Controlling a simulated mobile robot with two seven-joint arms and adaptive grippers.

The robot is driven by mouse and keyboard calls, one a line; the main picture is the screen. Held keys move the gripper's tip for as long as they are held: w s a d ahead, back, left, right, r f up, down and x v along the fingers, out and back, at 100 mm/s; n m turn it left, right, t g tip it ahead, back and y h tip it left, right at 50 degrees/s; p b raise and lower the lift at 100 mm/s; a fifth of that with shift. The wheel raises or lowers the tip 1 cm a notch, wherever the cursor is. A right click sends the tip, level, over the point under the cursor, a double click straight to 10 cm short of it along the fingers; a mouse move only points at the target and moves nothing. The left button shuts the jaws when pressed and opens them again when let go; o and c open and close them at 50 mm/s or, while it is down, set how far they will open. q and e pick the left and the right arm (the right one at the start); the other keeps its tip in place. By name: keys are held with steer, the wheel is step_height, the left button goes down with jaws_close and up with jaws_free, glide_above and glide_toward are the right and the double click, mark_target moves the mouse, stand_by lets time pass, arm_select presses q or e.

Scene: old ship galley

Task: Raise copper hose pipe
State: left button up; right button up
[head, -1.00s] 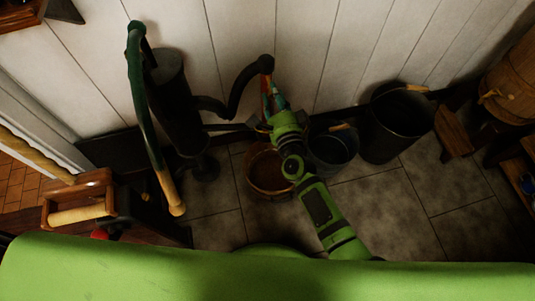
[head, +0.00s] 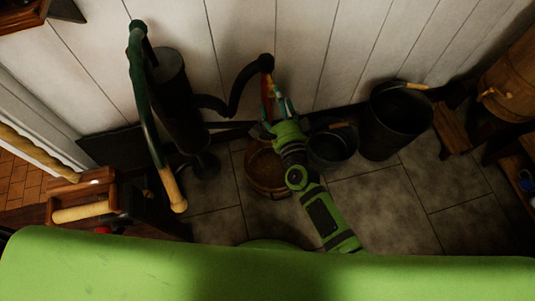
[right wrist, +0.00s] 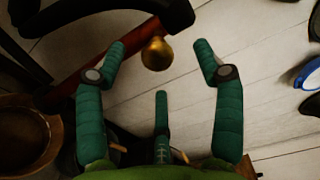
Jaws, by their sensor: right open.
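The copper hose pipe (head: 267,90) is a reddish tube hanging down from the end of a black curved pipe (head: 237,100) by the wall. In the right wrist view the reddish tube (right wrist: 92,76) runs slanting at the upper left, with a round brass piece (right wrist: 156,53) beside it. My right gripper (head: 283,105) is just right of the pipe and partly overlaps it in the head view. In the right wrist view its teal fingers (right wrist: 160,60) are spread wide, with the brass piece between the fingertips. No contact is clear. My left gripper is out of view.
A wooden tub (head: 264,188) stands on the floor below the pipe. A small dark bucket (head: 333,160) and a taller one (head: 396,140) stand to the right. A dark pump (head: 178,110) with a long curved handle (head: 150,130) stands to the left. The plank wall is close behind.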

steer(key=p+v, duration=0.1)
steer(key=v, duration=0.7)
stand_by(0.5)
